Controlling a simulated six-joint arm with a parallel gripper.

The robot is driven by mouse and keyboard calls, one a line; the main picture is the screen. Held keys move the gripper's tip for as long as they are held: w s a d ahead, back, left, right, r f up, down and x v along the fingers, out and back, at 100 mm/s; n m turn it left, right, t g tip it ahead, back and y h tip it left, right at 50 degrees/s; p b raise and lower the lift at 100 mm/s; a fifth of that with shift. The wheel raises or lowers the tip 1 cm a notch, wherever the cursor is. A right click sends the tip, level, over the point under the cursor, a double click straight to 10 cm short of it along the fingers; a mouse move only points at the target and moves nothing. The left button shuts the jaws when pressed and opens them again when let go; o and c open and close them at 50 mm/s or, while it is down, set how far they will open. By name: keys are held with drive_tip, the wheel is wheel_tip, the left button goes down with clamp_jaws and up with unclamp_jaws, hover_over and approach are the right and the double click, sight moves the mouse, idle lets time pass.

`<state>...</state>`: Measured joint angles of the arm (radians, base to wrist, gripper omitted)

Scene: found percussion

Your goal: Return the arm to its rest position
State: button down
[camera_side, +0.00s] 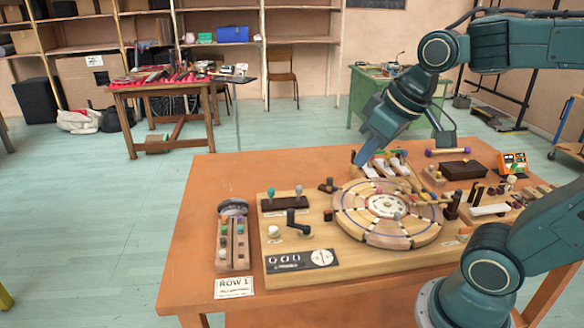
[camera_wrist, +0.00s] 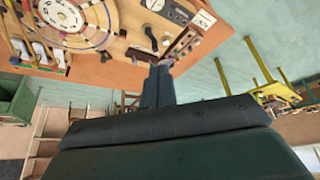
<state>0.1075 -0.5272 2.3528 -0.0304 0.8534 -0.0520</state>
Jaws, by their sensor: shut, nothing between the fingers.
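My gripper (camera_side: 360,158) is shut and empty. In the side view it points down and to the left, near the back of the wooden board (camera_side: 330,272), behind the round segmented wheel (camera_side: 386,240). I cannot tell its exact height above the table there. In the wrist view my gripper (camera_wrist: 163,68) shows its fingers together, with the board and wheel (camera_wrist: 85,45) in the upper left. My arm reaches in from the right of the side view, bent at the elbow.
The orange table (camera_side: 200,185) holds a peg rack (camera_side: 233,240) at left, a black crank (camera_side: 298,220), a dark box (camera_side: 463,171) and an orange device (camera_side: 513,162) at right. A mallet with purple ends (camera_side: 447,152) lies at the back. The table's left back is clear.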

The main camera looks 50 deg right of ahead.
drive_tip(key=s+a+f, duration=0.1)
drive_tip(key=s+a, duration=0.1)
drive_tip(key=s, duration=0.4)
drive_tip(key=shift+f, duration=0.35)
